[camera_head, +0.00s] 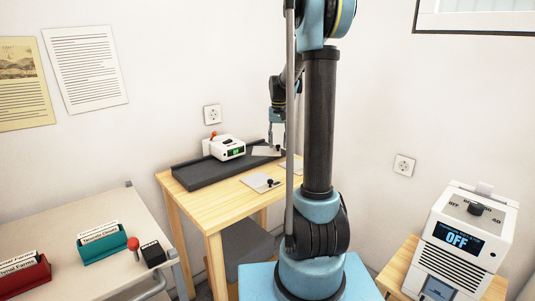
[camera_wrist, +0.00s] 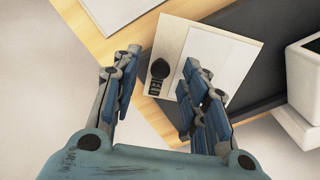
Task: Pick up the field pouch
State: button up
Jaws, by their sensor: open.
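Nothing in view is clearly labelled as the field pouch. The likely match is a flat cream packet with a white panel and a black knob (camera_wrist: 220,55), which lies partly over the dark tray and partly over the wooden table; it also shows in the head view (camera_head: 265,151). My gripper (camera_wrist: 160,62) is open and points down at this packet. The black knob (camera_wrist: 160,68) lies between the fingertips in the wrist view. Whether the fingers touch it I cannot tell. In the head view my gripper (camera_head: 277,138) is above the tray's right end.
Another flat packet with a black knob (camera_head: 262,182) lies at the wooden table's front, and a pale one (camera_head: 291,165) is partly hidden by my arm. A white device with a green display (camera_head: 228,147) stands on the dark tray (camera_head: 195,174). Left table (camera_head: 70,225) holds card boxes.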

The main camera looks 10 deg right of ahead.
jog(key=shift+f, duration=0.6)
grip_shut()
jog(key=shift+r, duration=0.1)
